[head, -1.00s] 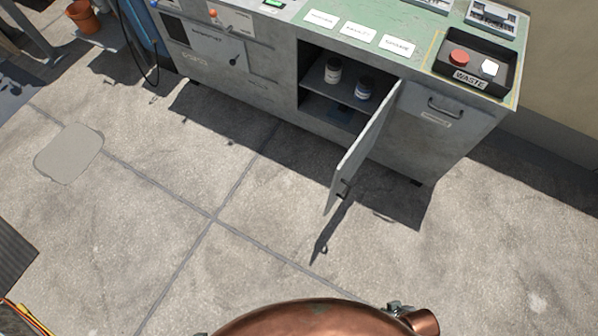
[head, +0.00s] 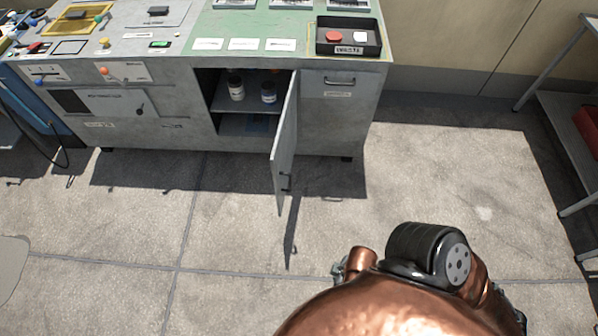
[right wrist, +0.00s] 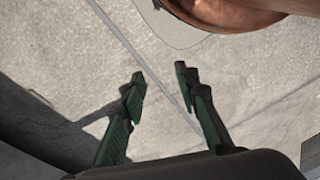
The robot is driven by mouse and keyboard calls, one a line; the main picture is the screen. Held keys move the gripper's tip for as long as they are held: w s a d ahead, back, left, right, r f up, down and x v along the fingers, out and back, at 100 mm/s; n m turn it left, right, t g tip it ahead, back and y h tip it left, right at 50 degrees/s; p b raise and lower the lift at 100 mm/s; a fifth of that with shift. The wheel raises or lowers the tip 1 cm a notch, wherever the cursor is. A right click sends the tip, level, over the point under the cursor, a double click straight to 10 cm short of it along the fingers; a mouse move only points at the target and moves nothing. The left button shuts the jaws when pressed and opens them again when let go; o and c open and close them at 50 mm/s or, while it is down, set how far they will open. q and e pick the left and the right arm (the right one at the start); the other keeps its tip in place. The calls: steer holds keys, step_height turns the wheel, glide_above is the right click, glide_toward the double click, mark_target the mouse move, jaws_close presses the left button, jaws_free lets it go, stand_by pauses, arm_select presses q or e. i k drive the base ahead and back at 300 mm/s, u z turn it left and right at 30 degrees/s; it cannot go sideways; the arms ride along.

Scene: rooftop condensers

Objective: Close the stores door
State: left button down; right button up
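The stores door (head: 284,150) is a grey hinged panel on the front of the grey workbench cabinet. It stands open, swung out toward me, with a small dark handle (head: 285,181) near its free edge. Behind it the open compartment (head: 222,98) shows a shelf with two small labelled jars (head: 236,88), (head: 269,93). My right gripper (right wrist: 160,83) is in the right wrist view, its two green fingers apart with only bare paving between them. It is away from the door, which does not show in that view. My left gripper is not in view.
A drawer front with a handle (head: 340,82) is right of the door. A black waste tray (head: 348,50) sits on the bench top. A metal shelf rack (head: 566,110) stands at the right. The paved floor before the cabinet is clear.

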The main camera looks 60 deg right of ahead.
mark_target(283, 153)
steer(key=k, duration=0.7)
steer(key=z, duration=1.6)
steer(key=i, duration=0.5)
